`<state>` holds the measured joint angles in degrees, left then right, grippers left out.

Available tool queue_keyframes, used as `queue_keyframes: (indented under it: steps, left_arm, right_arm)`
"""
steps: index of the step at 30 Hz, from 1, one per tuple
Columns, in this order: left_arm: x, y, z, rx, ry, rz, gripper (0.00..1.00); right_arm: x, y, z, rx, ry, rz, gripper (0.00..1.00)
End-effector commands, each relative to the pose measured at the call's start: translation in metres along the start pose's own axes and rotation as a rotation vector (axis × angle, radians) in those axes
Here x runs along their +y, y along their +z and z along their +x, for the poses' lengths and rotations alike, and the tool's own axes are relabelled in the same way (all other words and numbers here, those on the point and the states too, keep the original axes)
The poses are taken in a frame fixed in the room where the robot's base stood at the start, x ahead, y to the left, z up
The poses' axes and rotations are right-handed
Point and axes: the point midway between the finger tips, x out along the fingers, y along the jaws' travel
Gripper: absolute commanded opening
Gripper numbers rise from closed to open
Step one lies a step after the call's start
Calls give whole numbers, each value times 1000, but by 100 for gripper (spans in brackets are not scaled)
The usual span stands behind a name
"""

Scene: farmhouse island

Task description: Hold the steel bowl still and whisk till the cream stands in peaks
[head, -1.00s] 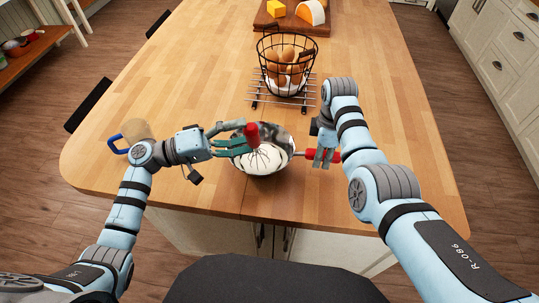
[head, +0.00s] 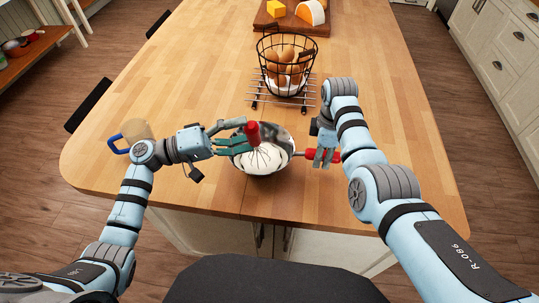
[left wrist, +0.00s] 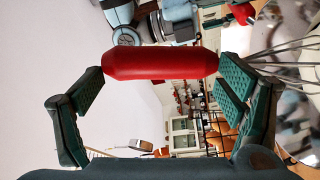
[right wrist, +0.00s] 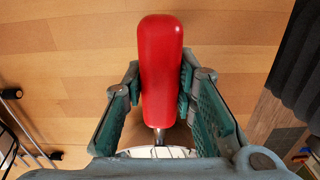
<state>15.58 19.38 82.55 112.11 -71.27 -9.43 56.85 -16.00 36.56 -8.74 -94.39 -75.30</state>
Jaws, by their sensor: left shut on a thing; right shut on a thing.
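The steel bowl (head: 285,140) stands near the island's front edge with white cream (head: 250,163) inside. Its red side handle (head: 332,156) points right. My right gripper (head: 323,157) is shut on that handle, which also shows between its fingers in the right wrist view (right wrist: 160,70). The whisk (head: 252,132) has a red handle and stands tilted, its wire loops in the cream. My left gripper (head: 238,142) is shut on the whisk handle, seen between its fingers in the left wrist view (left wrist: 160,64). The cream's surface is too small to judge for peaks.
Behind the bowl, a wire basket of brown eggs or rolls (head: 287,62) stands on a wire rack (head: 262,95). A board with cheese (head: 290,22) lies at the far end.

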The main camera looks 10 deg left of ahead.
Motion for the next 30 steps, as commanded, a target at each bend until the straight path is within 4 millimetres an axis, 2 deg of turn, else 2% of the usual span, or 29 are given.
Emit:
queue_keyframes:
  steps: [6, 30]
  left_arm:
    - [-3, -13, 5, 0, 1, 3, 59]
    - [-4, -13, 5, 0, 1, 3, 59]
  right_arm:
    - [0, -1, 0, 2, 0, -2, 0]
    - [0, 0, -1, 1, 0, -1, 0]
